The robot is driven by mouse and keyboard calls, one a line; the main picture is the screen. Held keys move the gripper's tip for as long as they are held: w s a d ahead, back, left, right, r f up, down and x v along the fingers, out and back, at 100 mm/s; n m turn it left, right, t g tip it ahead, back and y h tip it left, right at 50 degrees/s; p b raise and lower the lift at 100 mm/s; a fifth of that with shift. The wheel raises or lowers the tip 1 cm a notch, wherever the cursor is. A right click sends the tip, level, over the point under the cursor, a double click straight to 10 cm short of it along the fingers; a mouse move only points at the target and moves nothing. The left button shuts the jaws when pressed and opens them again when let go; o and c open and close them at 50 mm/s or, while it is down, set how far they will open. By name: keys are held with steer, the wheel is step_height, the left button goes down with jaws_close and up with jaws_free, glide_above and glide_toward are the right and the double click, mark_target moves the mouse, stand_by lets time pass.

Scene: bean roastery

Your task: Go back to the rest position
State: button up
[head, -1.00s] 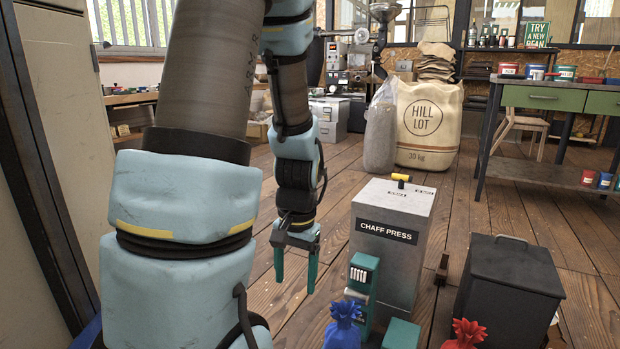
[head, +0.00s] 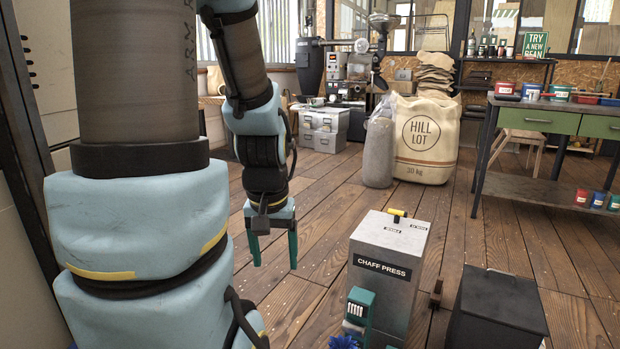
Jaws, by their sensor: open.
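My gripper (head: 274,252) hangs from my arm in the left half of the head view, with its two green fingers pointing down. The fingers are apart and nothing is between them. It is above the wooden floor, to the left of the grey chaff press (head: 386,268) and apart from it. My arm covers much of the left side of the view.
A black lidded bin (head: 497,312) stands right of the chaff press. A blue tied bag (head: 343,343) is cut off at the lower edge. A Hill Lot sack (head: 424,145) and a green-drawered bench (head: 542,123) stand farther back. The plank floor (head: 330,192) between is clear.

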step_height(320, 180, up, 25)
steer(key=p, duration=2.2)
steer(key=shift+r+p, duration=0.15)
steer(key=shift+p, duration=0.2)
